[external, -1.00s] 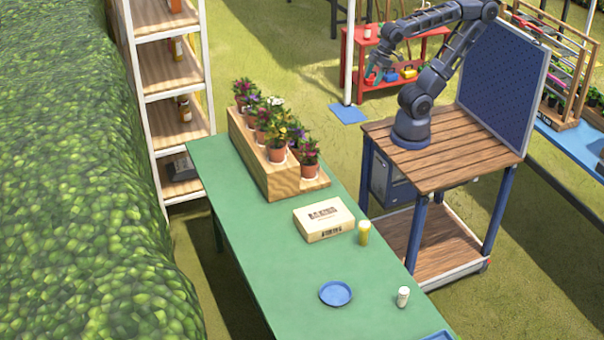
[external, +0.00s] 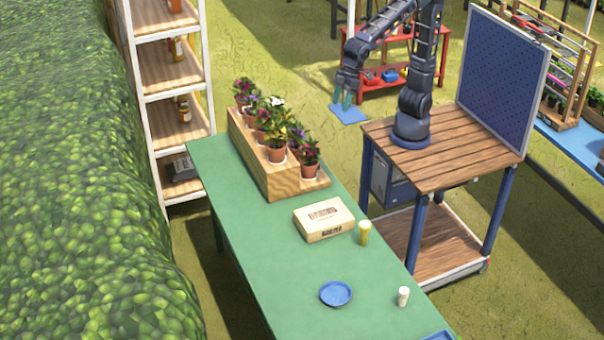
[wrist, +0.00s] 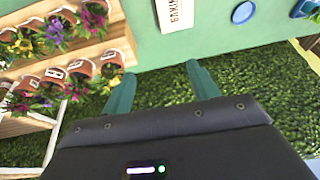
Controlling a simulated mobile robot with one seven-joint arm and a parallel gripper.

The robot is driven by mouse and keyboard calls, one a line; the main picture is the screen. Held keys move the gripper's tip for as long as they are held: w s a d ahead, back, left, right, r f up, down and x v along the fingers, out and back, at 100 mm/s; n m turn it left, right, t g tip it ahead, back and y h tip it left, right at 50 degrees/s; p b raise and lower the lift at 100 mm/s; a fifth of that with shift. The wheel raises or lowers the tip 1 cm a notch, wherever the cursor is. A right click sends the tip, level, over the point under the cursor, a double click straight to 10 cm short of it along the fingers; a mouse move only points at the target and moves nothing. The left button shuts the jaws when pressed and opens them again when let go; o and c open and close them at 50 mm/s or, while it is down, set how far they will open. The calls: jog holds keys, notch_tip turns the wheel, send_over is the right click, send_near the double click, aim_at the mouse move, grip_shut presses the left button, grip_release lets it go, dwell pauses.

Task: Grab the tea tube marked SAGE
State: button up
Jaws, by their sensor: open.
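Two small upright tubes stand on the green table (external: 270,280). One is a yellow tube with a pale top (external: 364,233), beside the cardboard box. The other is a white tube (external: 403,297) near the table's right edge. Their labels are too small to read, so I cannot tell which, if either, is marked SAGE. My gripper (external: 342,98) is open and empty, raised and pointing down, behind the table and well away from both tubes. In the wrist view my gripper (wrist: 161,84) has its teal fingers apart with nothing between them. I cannot make out either tube there.
A cardboard box (external: 324,219) and a blue plate (external: 336,293) stand on the table. A wooden planter (external: 252,160) with several potted flowers stands at its far end. A white shelf (external: 171,94) is at the left, a red stand (external: 400,90) behind.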

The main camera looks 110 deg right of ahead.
jog(key=w+a+f, duration=0.3)
jog(key=w+a, duration=0.1)
jog(key=a, duration=0.3)
jog(key=w+a+f, duration=0.2)
jog(key=w+a, duration=0.2)
jog(key=a, duration=0.3)
jog(key=n, duration=0.2)
send_over(400, 306)
jog(key=s+d, duration=0.2)
jog(key=s, duration=0.2)
notch_tip(400, 306, down, 31)
jog(key=shift+t, duration=0.3)
jog(key=shift+s+x, duration=0.15)
jog(key=shift+x, duration=2.6)
jog(key=shift+s+x, duration=0.15)
jog(key=shift+x, duration=2.6)
jog(key=shift+f, duration=0.15)
jog(key=c, duration=1.1)
